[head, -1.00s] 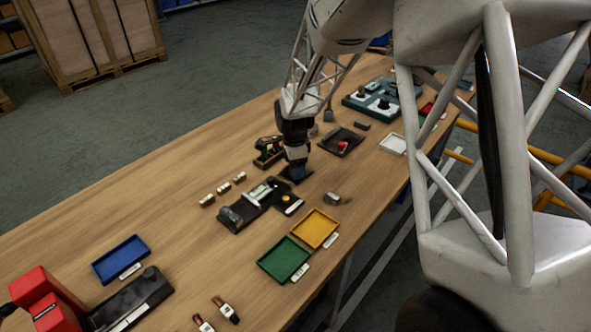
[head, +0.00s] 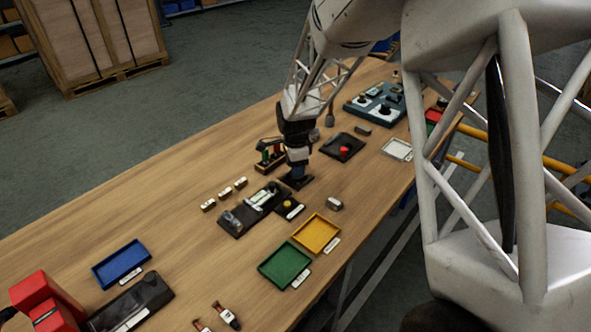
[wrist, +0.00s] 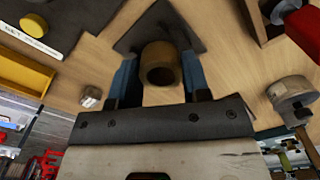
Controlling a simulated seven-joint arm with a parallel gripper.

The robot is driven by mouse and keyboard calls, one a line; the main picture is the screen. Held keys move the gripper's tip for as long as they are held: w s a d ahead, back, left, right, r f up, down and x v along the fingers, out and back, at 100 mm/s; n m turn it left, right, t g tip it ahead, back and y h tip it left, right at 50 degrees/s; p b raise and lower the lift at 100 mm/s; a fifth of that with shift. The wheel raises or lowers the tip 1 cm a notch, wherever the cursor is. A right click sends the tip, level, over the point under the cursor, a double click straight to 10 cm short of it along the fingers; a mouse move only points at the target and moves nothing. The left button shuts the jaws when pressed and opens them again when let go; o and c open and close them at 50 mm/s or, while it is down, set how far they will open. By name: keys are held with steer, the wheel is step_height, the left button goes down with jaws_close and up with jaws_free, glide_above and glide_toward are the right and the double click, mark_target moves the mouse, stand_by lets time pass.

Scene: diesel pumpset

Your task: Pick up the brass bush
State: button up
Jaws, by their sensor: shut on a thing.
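The brass bush (wrist: 160,62) shows in the wrist view as a short dull-brown ring with its dark bore facing the camera. My gripper (wrist: 158,78) has its two blue fingers shut on the bush, one on each side. Behind the bush lies a dark pad (wrist: 183,30) on the wooden table. In the head view my gripper (head: 297,174) points down at the same dark pad (head: 305,184). The bush is hidden there by the fingers. I cannot tell whether the bush touches the pad.
A dark fixture (head: 240,217) stands left of the gripper, with a yellow tray (head: 335,242) and green tray (head: 267,274) in front. A dark plate with a red knob (head: 351,154) lies to the right.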

steer(key=shift+s+d+r, duration=0.1)
steer(key=shift+s+r, duration=0.15)
steer(key=shift+r, duration=0.4)
steer(key=shift+s+r, duration=0.2)
steer(key=shift+r, duration=0.4)
steer(key=s+d, duration=0.1)
steer(key=s, duration=0.4)
steer(key=s+d+r, duration=0.1)
steer(key=s, duration=0.8)
steer(key=shift+s+d+r, duration=0.15)
steer(key=shift+s+d, duration=0.25)
steer(key=shift+s, duration=0.15)
step_height(320, 180, up, 3)
glide_above(314, 235)
steer(key=shift+m, duration=0.4)
steer(key=shift+f, duration=0.25)
steer(key=shift+f, duration=3.5)
steer(key=shift+f, duration=0.4)
